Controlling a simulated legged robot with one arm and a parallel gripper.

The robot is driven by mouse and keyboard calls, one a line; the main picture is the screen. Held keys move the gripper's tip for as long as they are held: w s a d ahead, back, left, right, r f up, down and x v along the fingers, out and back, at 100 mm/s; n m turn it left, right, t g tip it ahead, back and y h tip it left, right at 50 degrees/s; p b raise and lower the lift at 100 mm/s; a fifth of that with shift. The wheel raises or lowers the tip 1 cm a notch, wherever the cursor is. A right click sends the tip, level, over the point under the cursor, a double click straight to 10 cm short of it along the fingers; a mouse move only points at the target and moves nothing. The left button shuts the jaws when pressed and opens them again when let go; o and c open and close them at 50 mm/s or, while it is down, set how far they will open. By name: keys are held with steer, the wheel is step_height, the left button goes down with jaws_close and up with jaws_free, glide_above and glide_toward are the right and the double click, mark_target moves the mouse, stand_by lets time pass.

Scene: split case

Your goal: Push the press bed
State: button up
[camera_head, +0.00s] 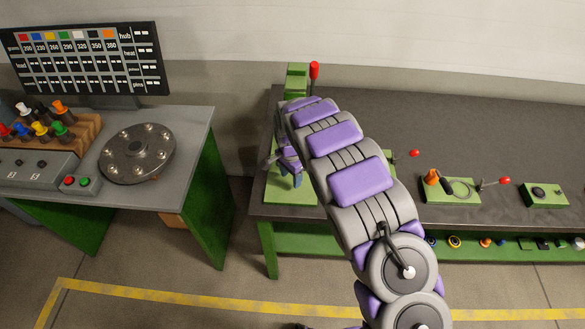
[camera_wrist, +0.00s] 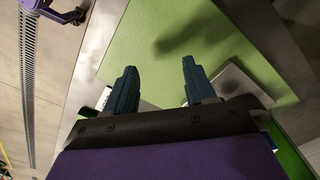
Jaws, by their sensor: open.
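The green press stands at the left end of the dark workbench; its top (camera_head: 298,72) and red-knobbed lever (camera_head: 314,72) show behind my arm. Its green base plate (camera_head: 285,195) lies on the bench top, and the plate also fills much of the wrist view (camera_wrist: 150,85). A grey metal piece (camera_wrist: 236,76) shows beside the right finger; I cannot tell whether it is the press bed. My gripper (camera_head: 290,182) is over the base plate, pointing down, open and empty. Its two dark fingers (camera_wrist: 159,68) are apart. My arm hides much of the press.
The workbench (camera_head: 490,125) carries several small green fixtures, one with an orange part (camera_head: 433,178). Small parts lie on its lower shelf (camera_head: 470,241). At left, a separate table holds a round grey disc (camera_head: 137,153) and colored-handled tools. A floor gap separates the tables.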

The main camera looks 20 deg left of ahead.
steer(key=s, duration=0.2)
steer(key=s+d, duration=0.1)
steer(key=shift+s, duration=0.35)
steer(key=shift+s+r, duration=0.15)
steer(key=shift+r, duration=0.2)
step_height(320, 180, up, 17)
steer(key=p, duration=0.2)
steer(key=s+d+r+b, duration=0.1)
steer(key=s+d+r, duration=0.1)
steer(key=d, duration=0.8)
steer(key=shift+s+r+b, duration=0.2)
steer(key=shift+r+b, duration=0.1)
steer(key=shift+r, duration=0.6)
